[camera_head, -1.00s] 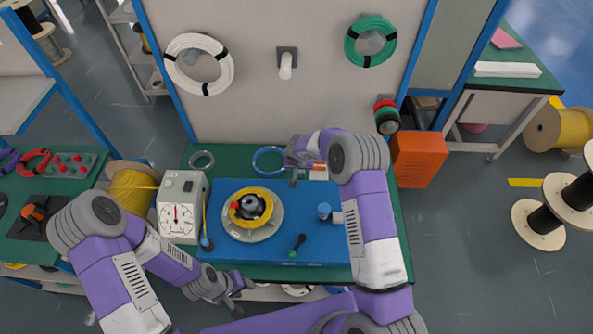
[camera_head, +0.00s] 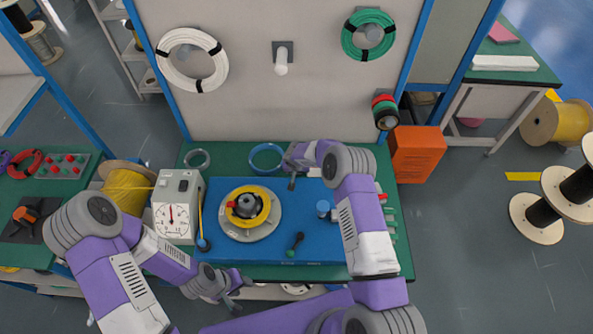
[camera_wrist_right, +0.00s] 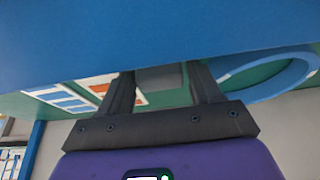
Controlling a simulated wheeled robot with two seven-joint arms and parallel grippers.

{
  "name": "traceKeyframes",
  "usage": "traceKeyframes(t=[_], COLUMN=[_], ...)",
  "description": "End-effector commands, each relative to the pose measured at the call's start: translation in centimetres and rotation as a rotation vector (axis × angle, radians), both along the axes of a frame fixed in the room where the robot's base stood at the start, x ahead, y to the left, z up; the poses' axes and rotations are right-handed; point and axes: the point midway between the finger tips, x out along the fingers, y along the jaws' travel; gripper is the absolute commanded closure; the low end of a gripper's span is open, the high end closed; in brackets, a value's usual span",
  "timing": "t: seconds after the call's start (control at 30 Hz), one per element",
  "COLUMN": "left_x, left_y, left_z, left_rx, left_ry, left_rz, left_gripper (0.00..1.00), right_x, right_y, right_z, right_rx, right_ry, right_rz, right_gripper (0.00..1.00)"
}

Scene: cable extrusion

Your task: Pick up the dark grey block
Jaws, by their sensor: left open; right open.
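A dark grey block (camera_wrist_right: 160,77) shows between the two fingers of my right gripper (camera_wrist_right: 162,72) in the right wrist view, partly cut off by the blue surface. I cannot tell whether the fingers touch it. The fingers are apart. In the head view my right gripper (camera_head: 293,178) is over the back edge of the blue mat (camera_head: 275,252), near the blue ring, and the block is not clearly seen there. My left gripper (camera_head: 236,286) is open and empty, low at the front edge of the bench.
A yellow and grey spool fixture (camera_head: 248,232) sits on the mat. A dial meter (camera_head: 176,208) stands to its left. A blue ring (camera_head: 267,158) lies behind the mat. A screwdriver-like tool (camera_head: 295,244) and a small blue cylinder (camera_head: 323,208) lie right of the fixture. An orange bin (camera_head: 417,153) stands right.

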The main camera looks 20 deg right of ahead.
Motion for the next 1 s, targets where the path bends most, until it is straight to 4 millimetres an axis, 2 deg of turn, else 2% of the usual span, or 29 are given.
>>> traceKeyframes(t=[0.1,0.3,0.4,0.67,0.77,1.0], left_x=[0.0,0.0,0.0,0.0,0.0,0.0], left_y=[0.0,0.0,0.0,0.0,0.0,0.0], left_z=[0.0,0.0,0.0,0.0,0.0,0.0], left_rx=[0.000,0.000,0.000,0.000,0.000,0.000], left_ry=[0.000,0.000,0.000,0.000,0.000,0.000], left_rz=[0.000,0.000,0.000,0.000,0.000,0.000], left_gripper=[0.57,0.57,0.57,0.57,0.57,0.57], right_x=[0.0,0.0,0.0,0.0,0.1,0.1], right_y=[0.0,0.0,0.0,0.0,0.0,0.0], right_z=[0.0,0.0,0.0,0.5,1.9,6.8], right_rx=[0.000,0.000,0.000,0.001,0.000,0.001], right_ry=[0.000,0.001,0.001,0.000,-0.003,-0.003], right_rz=[0.000,0.000,0.000,-0.001,-0.001,-0.001], right_gripper=[0.38,0.68,0.79,0.79,0.79,0.79])
